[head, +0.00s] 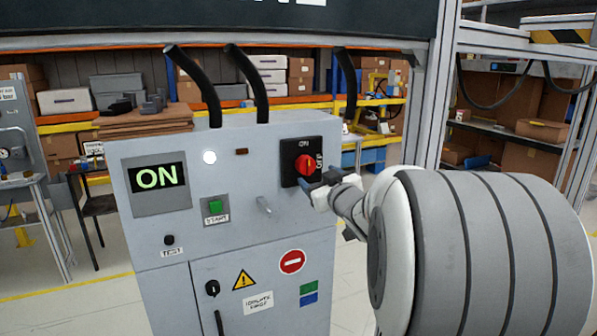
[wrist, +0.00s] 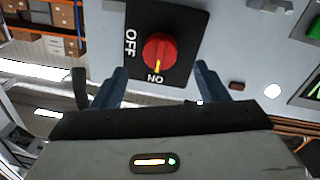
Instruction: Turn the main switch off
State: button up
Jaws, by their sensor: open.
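The main switch is a red rotary knob (head: 305,165) on a black plate marked ON and OFF, at the upper right of the grey cabinet front. In the wrist view the knob (wrist: 160,52) has its yellow mark pointing at ON. The green display (head: 158,177) reads ON. My gripper (head: 318,182) is just in front of the plate, at its lower right in the head view. In the wrist view my gripper (wrist: 161,72) is open, with one finger on each side of the knob and apart from it. Nothing is held.
Shelves with boxes stand behind.

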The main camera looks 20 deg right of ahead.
aim_at(308, 168)
jog(key=w, duration=0.6)
jog(key=shift+w+p, duration=0.3)
jog(key=shift+w, duration=0.05)
jog(key=shift+c, duration=0.6)
jog(key=c, duration=0.9)
